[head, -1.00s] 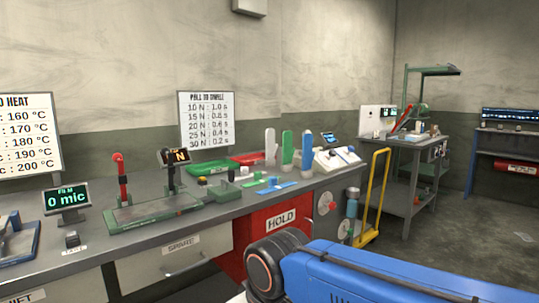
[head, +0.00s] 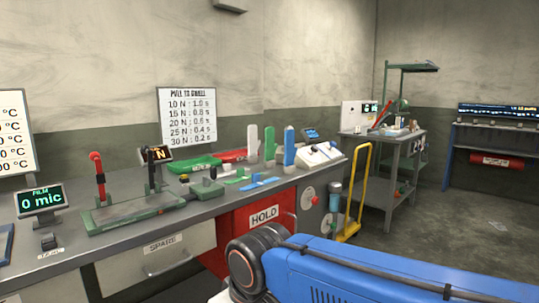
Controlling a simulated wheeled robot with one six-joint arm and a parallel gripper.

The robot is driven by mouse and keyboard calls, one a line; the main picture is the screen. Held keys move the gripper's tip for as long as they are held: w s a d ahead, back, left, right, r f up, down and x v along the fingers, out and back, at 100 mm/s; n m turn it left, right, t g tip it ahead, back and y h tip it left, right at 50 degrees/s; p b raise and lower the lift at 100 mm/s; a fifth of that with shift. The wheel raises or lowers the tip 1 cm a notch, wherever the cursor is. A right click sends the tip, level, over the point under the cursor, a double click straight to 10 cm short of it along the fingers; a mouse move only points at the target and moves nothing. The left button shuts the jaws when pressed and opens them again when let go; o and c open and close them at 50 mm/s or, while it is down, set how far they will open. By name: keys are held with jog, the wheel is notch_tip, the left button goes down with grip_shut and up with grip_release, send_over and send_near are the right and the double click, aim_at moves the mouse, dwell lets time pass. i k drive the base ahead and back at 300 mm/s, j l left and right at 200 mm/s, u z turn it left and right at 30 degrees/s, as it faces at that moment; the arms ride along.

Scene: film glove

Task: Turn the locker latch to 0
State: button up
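A red locker front marked HOLD (head: 264,216) is set under the bench, partly hidden by my blue arm. On the grey bench end to its right is a round pale disc with a red part (head: 308,197). I cannot tell whether this is the locker latch, and no 0 mark can be read on it. My gripper is out of view; only a blue link of my arm shows at the bottom right.
The bench (head: 130,233) carries a green-based press, green and red trays, and upright hand-shaped forms (head: 289,147). A yellow hand truck (head: 357,190) and a grey cart (head: 390,170) stand to the right. Open floor lies beyond them.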

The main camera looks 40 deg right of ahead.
aim_at(315, 201)
jog(key=z, duration=1.45)
